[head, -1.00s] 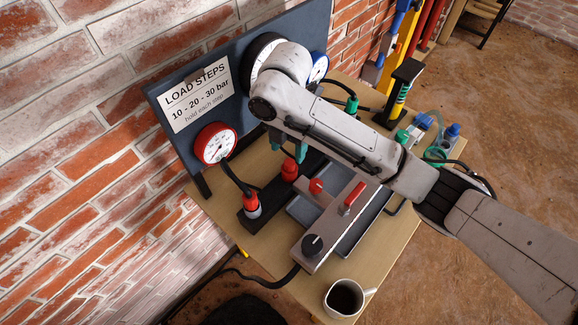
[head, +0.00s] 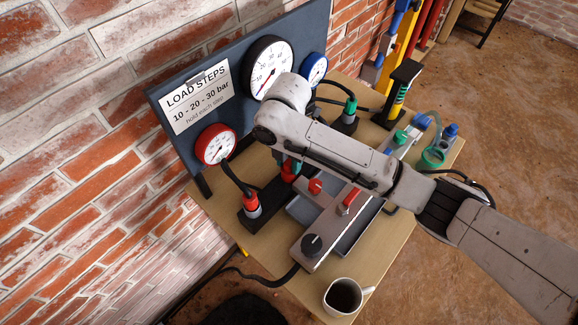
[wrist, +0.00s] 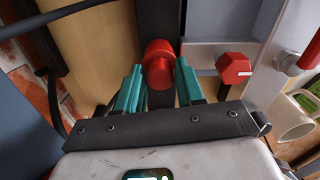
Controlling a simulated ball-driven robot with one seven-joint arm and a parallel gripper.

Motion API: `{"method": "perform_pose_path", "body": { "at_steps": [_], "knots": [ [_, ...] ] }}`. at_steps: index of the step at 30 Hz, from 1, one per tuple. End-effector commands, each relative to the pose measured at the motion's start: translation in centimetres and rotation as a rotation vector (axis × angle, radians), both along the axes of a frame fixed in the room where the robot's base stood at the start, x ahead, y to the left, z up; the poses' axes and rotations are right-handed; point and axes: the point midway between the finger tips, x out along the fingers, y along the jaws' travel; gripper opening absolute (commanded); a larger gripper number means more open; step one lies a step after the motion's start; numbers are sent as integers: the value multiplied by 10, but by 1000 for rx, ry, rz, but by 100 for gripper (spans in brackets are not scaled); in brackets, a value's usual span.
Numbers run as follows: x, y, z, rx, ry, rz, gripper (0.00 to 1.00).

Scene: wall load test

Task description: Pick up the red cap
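The red cap (wrist: 158,62) is a short round cylinder on a black bar (wrist: 162,18) in the wrist view. In the head view the cap (head: 287,173) shows only partly, beside my gripper and under my arm. My gripper (wrist: 159,80) has two teal fingers, one on each side of the cap. The fingers are apart, and I cannot tell whether they touch it. In the head view my gripper (head: 292,164) is low at the cap, mostly hidden by my wrist.
A red-collared hose fitting (head: 251,205) stands on the bar's near end. A grey pump unit with a red knob (head: 315,186) and red lever (head: 349,199) is close at right. A gauge panel (head: 240,130) stands behind. A mug (head: 343,297) is at the table's front edge.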

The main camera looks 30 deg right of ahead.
Motion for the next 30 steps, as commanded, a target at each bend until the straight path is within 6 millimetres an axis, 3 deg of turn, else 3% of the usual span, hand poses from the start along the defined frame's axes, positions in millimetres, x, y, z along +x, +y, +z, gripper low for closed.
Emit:
{"method": "perform_pose_path", "body": {
  "at_steps": [11,23,30],
  "knots": [
    [0,0,0,0,0,0,1],
    [0,0,4,1,-1,1,0],
    [1,1,29,2,-3,3,0]
  ]
}}
